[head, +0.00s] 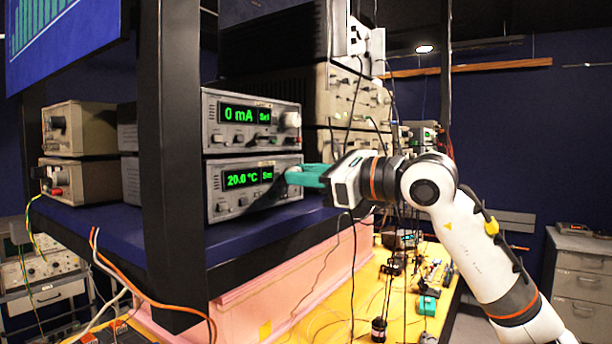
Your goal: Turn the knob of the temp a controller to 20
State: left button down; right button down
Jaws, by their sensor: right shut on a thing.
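The temp a controller (228,207) is the lower of two stacked grey boxes on the blue shelf. Its green display reads 20.0 °C. My right gripper (296,176) has teal fingers and reaches in from the right to the right end of the controller's front. It is shut on the knob there, and the fingers mostly hide the knob. My left gripper is not in view.
The upper box (220,139) shows 0 mA and has its own knob (291,119). A dark post (168,160) stands left of the boxes. Stacked beige instruments (345,95) with hanging cables stand behind my right arm. A yellow table (330,318) with small parts lies below.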

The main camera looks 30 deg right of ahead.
dwell(0.3)
jog(key=c, duration=1.2)
grip_release()
jog(key=shift+s, duration=0.1)
jog(key=shift+s+d+f+b, duration=0.1)
jog(key=shift+s+d+b, duration=0.1)
jog(key=shift+s+b, duration=0.1)
jog(key=b+v, duration=0.4)
jog(key=v, duration=0.7)
jog(key=shift+b, duration=0.4)
jog(key=shift+s, duration=0.15)
